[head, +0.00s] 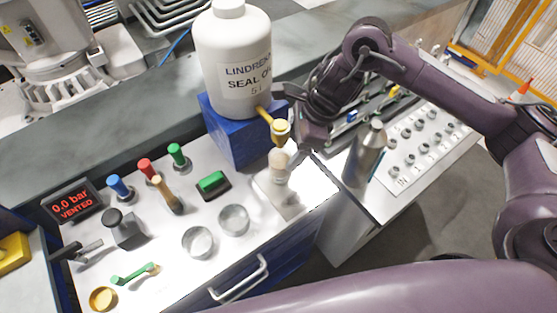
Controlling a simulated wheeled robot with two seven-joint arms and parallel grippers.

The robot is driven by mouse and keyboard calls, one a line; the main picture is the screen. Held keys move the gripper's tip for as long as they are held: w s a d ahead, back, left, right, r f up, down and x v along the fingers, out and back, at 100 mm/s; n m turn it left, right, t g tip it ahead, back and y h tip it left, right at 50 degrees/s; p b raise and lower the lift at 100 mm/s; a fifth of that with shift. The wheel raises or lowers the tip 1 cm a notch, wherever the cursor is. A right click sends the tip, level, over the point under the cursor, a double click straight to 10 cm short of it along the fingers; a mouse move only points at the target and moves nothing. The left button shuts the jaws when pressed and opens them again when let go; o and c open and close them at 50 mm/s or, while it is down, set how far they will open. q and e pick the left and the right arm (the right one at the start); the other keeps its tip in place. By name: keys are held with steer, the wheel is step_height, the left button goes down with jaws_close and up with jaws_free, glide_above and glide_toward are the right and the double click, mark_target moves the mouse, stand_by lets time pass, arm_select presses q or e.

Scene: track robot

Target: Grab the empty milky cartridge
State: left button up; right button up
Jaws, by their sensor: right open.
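A small pale, milky upright cylinder (279,161) stands on a white block at the front right of the panel, just below the brass tap of the big bottle; it looks like the cartridge. I cannot tell from here whether it is empty. My right gripper (308,143) is just right of it, coming in from the upper right, and it is open. Its fingertips are small and hard to make out, and I cannot tell whether they touch the cylinder. My left gripper is not in view.
A white seal oil bottle (232,58) on a blue block (232,137) stands behind. A grey metal cylinder (364,158) stands to the right. Two clear round cups (198,242), coloured knobs, a green switch (212,182) and a pressure display (72,205) fill the panel.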

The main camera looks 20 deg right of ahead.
mark_target(288, 155)
steer(key=x, duration=0.2)
steer(key=shift+s+d+f, duration=0.1)
steer(key=shift+s+f, duration=0.05)
steer(key=shift+f, duration=0.2)
steer(key=shift+w+a+f+p, duration=0.1)
steer(key=shift+w+f+p, duration=0.1)
steer(key=shift+f+p, duration=0.3)
steer(key=shift+w+a+f+p, duration=0.15)
steer(key=shift+f+p, duration=0.2)
steer(key=shift+f, duration=0.25)
steer(key=shift+a+f, duration=0.2)
steer(key=shift+f, duration=0.4)
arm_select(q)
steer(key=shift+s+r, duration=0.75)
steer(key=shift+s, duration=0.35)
arm_select(e)
steer(key=shift+w, duration=0.1)
steer(key=c, duration=1.2)
